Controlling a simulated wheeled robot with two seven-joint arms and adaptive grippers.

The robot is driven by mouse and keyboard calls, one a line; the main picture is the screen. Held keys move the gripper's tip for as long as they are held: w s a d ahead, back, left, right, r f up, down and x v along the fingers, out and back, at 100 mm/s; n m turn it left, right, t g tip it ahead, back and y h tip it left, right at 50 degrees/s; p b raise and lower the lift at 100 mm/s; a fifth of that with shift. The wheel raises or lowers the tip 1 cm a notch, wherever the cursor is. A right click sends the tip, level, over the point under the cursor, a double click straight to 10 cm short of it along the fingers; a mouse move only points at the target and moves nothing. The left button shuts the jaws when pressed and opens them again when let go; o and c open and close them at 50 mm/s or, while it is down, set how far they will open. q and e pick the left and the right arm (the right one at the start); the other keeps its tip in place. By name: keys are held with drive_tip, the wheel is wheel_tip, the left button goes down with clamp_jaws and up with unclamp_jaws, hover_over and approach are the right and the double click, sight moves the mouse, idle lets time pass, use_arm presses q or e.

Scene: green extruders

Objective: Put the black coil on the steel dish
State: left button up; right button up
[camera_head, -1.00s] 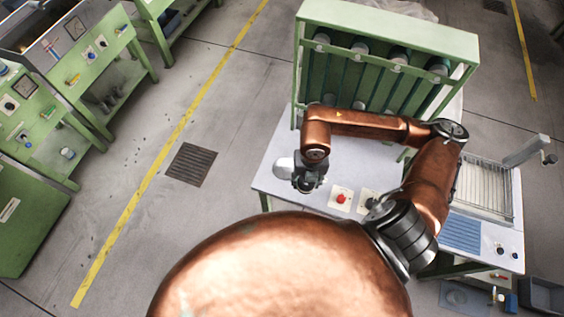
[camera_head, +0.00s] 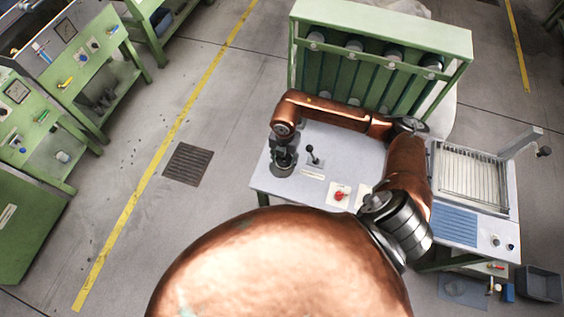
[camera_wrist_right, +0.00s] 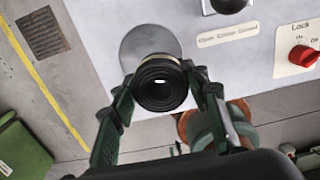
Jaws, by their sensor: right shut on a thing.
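The black coil (camera_wrist_right: 161,84) is a short dark ring with a hole through its middle and a pale edge. My right gripper (camera_wrist_right: 163,78) is shut on it, with one green finger at each side. In the right wrist view the steel dish (camera_wrist_right: 148,40), a round grey disc on the pale table top, shows just behind the coil and is partly covered by it. I cannot tell whether coil and dish touch. In the head view my right gripper (camera_head: 283,163) is over the table's left end and hides most of the dish. My left gripper is not in view.
The pale table top (camera_head: 315,190) carries a black-knobbed lever (camera_head: 311,153) and a red lock knob (camera_head: 340,195). A green rack (camera_head: 380,60) stands along the back. A wire tray (camera_head: 472,178) is at the right. Floor lies left of the table edge.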

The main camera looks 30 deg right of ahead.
sight(282, 163)
drive_tip(key=shift+w+f, duration=0.7)
drive_tip(key=shift+f, duration=0.15)
drive_tip(key=shift+w+f, duration=0.1)
drive_tip(key=shift+f, duration=1.55)
drive_tip(key=shift+f, duration=0.1)
drive_tip(key=o, duration=1.2)
wheel_tip(282, 163, up, 12)
drive_tip(key=shift+r, duration=0.15)
